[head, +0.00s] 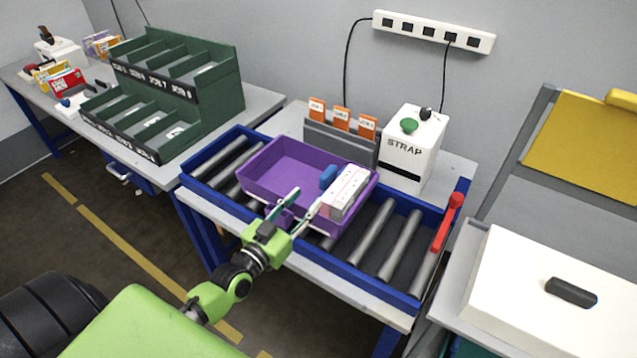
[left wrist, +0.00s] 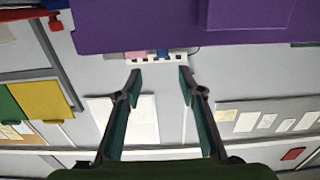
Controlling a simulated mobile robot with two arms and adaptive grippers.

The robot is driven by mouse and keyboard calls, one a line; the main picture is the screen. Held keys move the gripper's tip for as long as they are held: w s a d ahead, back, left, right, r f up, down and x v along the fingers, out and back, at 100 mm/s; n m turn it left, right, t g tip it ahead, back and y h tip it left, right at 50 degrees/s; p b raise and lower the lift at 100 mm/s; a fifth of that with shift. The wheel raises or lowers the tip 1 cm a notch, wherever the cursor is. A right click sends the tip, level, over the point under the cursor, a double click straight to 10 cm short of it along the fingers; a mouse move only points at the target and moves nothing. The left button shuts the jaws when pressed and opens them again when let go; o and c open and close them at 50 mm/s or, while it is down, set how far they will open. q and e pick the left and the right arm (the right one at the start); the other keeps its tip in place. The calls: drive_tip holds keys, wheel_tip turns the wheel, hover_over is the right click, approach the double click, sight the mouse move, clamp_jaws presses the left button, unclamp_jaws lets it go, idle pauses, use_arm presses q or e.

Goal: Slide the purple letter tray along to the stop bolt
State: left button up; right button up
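The purple letter tray (head: 275,170) sits on the roller track (head: 372,232), left of its middle. It holds a white box-like stack (head: 345,188) and a small blue item (head: 328,176) at its right end. A red upright piece (head: 447,224), perhaps the stop bolt, stands at the track's right end, with bare rollers between it and the tray. My left gripper (head: 307,198) is open at the tray's near side; I cannot tell if it touches. In the left wrist view, its fingers (left wrist: 160,76) are apart with nothing between them, and the purple tray (left wrist: 160,25) fills the top. My right gripper is not in view.
A white STRAP box (head: 408,158) and a grey holder with orange cards (head: 341,120) stand behind the track. A green sorting rack (head: 215,90) is at the left. A white case (head: 540,285) lies to the right. The rollers (head: 400,245) right of the tray are clear.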

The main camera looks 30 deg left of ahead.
sight(323, 181)
use_arm(q)
drive_tip(key=w, duration=0.7)
drive_tip(key=w+d+p, duration=0.1)
drive_tip(key=w, duration=0.3)
drive_tip(key=shift+s, duration=0.1)
